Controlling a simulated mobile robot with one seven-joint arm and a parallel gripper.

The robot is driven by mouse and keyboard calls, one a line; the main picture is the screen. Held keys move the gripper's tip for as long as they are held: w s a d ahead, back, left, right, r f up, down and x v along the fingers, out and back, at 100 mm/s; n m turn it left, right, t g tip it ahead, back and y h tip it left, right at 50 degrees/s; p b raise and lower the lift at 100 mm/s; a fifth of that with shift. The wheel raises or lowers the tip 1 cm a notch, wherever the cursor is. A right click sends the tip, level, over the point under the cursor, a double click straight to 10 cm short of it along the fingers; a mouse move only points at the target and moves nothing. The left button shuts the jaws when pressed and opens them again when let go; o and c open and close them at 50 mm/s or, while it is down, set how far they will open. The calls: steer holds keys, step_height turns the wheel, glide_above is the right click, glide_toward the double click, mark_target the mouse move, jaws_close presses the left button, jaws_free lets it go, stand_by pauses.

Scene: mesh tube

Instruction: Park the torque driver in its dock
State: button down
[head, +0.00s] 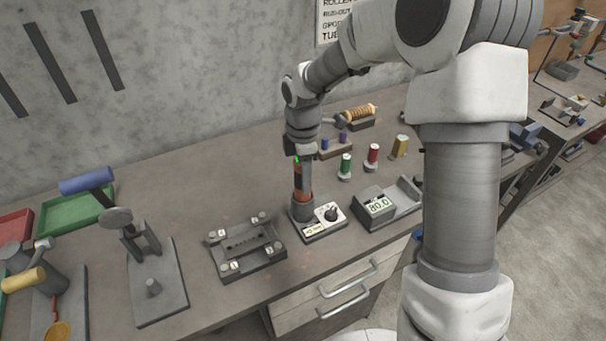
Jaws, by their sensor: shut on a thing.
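The torque driver (302,181) is an orange-red and dark upright tool near the middle of the workbench in the head view. My gripper (299,160) points down and is shut on its upper part; the fingers are small and partly hidden. The driver's lower end is at a dark grey round cup (302,211), which looks like the dock. The cup stands on a small base with a black dial (331,214) and a label. The driver looks upright and in line with the cup. I cannot tell how deep it sits.
A plate with numbered corner posts (245,248) lies left of the dock. A display unit reading 80.0 (379,206) stands close on its right. Green (346,165) and red (373,154) spools stand behind. A lever press (150,270) is further left. Bare bench lies behind the plate.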

steer(key=shift+f, duration=0.4)
stand_by(0.3)
steer(key=shift+c, duration=1.1)
jaws_free()
step_height(320, 180, up, 16)
steer(key=s+d+r+m+t+h, duration=0.1)
steer(key=s+d+r+m, duration=0.2)
steer(key=s+m, duration=0.25)
steer(key=s+d+r+m+t, duration=0.2)
steer(key=s+d+r+m, duration=0.15)
steer(key=s, duration=0.25)
steer(key=s+d+f+m+t+y, duration=0.1)
steer(key=s+d+f+m+t, duration=0.1)
steer(key=s+m, duration=0.9)
steer(key=shift+s+d+t, duration=0.3)
steer(key=shift+s+d, duration=0.15)
steer(key=shift+d, duration=0.1)
